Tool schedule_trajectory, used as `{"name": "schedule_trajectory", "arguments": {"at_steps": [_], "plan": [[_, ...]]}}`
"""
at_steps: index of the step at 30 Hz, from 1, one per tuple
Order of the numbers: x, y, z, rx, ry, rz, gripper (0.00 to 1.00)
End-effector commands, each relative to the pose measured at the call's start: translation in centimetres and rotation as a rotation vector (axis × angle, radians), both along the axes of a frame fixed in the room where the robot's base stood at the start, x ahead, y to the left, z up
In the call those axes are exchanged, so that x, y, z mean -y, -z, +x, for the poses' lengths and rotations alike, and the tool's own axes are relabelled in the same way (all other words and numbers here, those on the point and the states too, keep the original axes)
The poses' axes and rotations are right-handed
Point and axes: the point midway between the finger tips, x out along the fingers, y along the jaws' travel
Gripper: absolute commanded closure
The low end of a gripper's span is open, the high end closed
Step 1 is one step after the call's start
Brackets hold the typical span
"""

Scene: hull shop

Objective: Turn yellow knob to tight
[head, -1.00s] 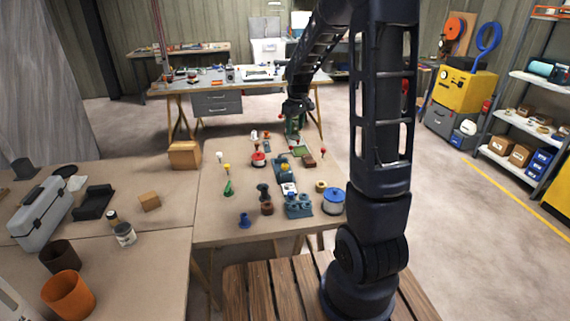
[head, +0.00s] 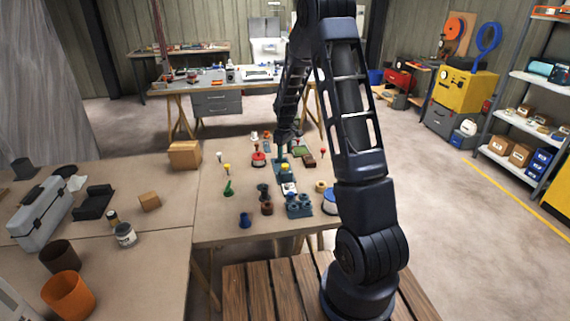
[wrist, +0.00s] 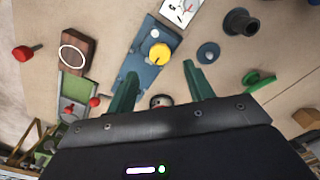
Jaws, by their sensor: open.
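The yellow knob (wrist: 160,54) sits on a blue-grey base plate (wrist: 146,75) in the wrist view, with a small pointer mark at its edge. A white dial card (wrist: 181,9) lies just beyond the plate at the top of that view. My gripper (wrist: 161,78) is open and empty, its two green fingers spread wide. The knob lies a little beyond the fingertips, between their lines, and is not touched. In the head view the blue-grey plate (head: 284,172) is on the table below my gripper (head: 282,155); the knob is too small or hidden there.
In the wrist view a wooden block with a white ring (wrist: 76,54) and a red knob (wrist: 23,53) lie left. A grey disc (wrist: 208,53), a dark flanged part (wrist: 239,22) and a green part (wrist: 258,80) lie right. Bare tabletop separates them.

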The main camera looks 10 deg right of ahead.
Motion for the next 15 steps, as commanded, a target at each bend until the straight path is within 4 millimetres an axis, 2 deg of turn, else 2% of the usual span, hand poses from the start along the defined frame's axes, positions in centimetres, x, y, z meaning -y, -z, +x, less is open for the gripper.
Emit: {"name": "schedule_trajectory", "arguments": {"at_steps": [1, 6, 15], "plan": [[0.0, 1.0, -0.1, -0.004, 0.000, -0.001, 0.48], [0.1, 3.7, 0.0, -0.002, 0.000, -0.001, 0.48], [0.0, 6.0, 0.0, 0.001, 0.000, -0.001, 0.48]]}}
